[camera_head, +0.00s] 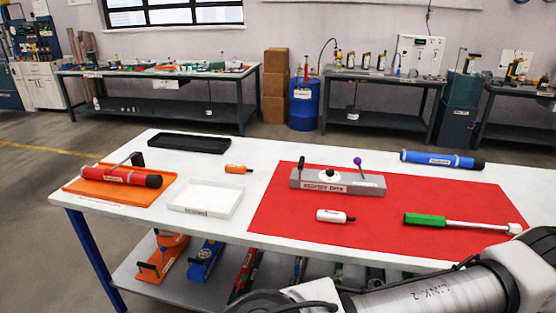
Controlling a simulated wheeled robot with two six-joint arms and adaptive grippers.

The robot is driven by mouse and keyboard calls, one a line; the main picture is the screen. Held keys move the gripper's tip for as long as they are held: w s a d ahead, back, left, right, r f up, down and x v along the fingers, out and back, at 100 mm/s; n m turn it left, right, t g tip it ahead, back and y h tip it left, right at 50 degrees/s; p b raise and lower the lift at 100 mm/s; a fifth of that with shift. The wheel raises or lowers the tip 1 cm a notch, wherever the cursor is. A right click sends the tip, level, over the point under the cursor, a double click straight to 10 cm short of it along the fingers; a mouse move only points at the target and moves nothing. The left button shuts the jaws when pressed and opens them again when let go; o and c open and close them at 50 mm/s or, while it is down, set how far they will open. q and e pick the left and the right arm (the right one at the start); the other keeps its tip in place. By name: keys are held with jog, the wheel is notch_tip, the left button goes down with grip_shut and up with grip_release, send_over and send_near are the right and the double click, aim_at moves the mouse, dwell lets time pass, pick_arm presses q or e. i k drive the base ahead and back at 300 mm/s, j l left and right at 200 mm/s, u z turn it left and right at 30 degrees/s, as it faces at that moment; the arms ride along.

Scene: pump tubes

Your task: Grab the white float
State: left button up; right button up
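The white float (335,216) is a small white cylinder with a printed label and a dark tip at its right end. It lies on its side on the red mat (390,245), in front of a grey fixture block, with nothing touching it from above. My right arm comes in from the lower right corner. Only its links show along the bottom edge, and no gripper fingers can be made out. My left arm and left gripper are not in view.
Beside the float are the grey block (350,187) and a green-handled tool (425,221). A blue tube (442,160), orange float (237,169), white tray (207,198), black tray (188,142) and red pump (122,176) are also on the table. The mat around the float is clear.

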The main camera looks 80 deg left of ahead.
aim_at(339, 217)
jog(key=u, duration=2.25)
jog(key=i+j+z, duration=0.15)
jog(key=j+z, duration=0.2)
jog(key=i+j+z, duration=0.1)
jog(key=j+z, duration=0.55)
jog(key=j, duration=0.2)
jog(key=i+j, duration=0.05)
